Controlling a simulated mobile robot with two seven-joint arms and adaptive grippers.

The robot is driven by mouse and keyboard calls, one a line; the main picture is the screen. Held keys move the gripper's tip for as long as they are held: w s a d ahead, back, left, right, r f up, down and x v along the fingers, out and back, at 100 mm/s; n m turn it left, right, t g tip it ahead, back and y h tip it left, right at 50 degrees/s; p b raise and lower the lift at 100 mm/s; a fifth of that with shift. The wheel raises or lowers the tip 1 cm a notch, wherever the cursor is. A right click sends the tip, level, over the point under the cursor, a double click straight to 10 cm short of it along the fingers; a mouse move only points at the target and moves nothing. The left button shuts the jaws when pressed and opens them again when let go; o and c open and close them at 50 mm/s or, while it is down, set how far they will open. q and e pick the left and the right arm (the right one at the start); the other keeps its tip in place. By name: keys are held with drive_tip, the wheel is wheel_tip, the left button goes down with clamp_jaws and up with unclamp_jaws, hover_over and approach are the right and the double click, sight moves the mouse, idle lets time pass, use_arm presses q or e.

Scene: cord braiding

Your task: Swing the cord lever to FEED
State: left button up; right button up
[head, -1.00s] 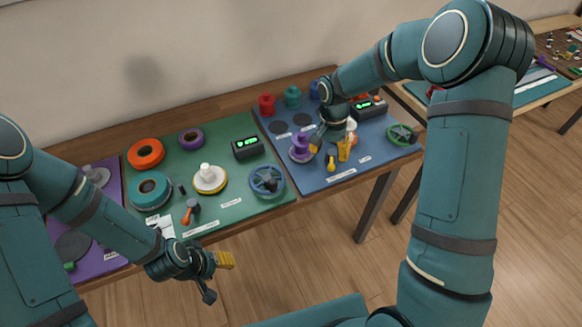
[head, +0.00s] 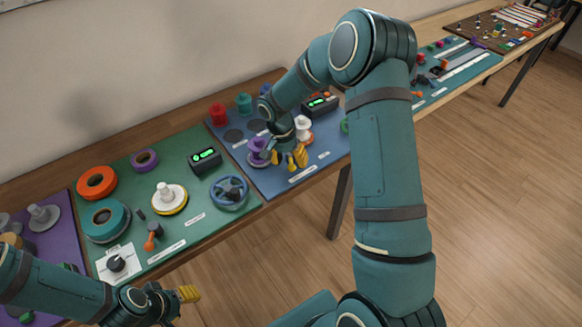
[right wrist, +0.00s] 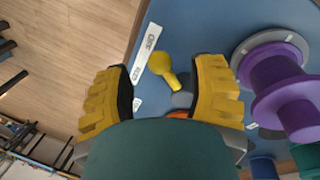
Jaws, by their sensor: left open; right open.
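The cord lever, a yellow knob on a short arm with a grey pivot, stands on the blue board (head: 273,189); the lever (right wrist: 159,64) shows clearly in the right wrist view. My right gripper (head: 288,157) is open over it, and in the right wrist view the lever appears between the two yellow fingers (right wrist: 165,72). I cannot tell whether they touch it. A white label strip (right wrist: 148,50) lies beside the knob and a smaller label (right wrist: 137,104) near the pivot; their words are hard to read. My left gripper (head: 181,303) is open and empty, in front of the table.
A purple spool (head: 257,150) stands close to my right gripper, also in the right wrist view (right wrist: 282,88). A white spool (head: 303,126) and a box with a green display (head: 319,103) are behind. The green board (head: 186,233) lies left, with a blue handwheel (head: 229,191).

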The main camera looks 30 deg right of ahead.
drive_tip(key=shift+s+d+f, duration=0.1)
drive_tip(key=shift+f, duration=0.55)
drive_tip(key=shift+s+d+f, duration=0.1)
drive_tip(key=shift+f, duration=0.5)
clamp_jaws()
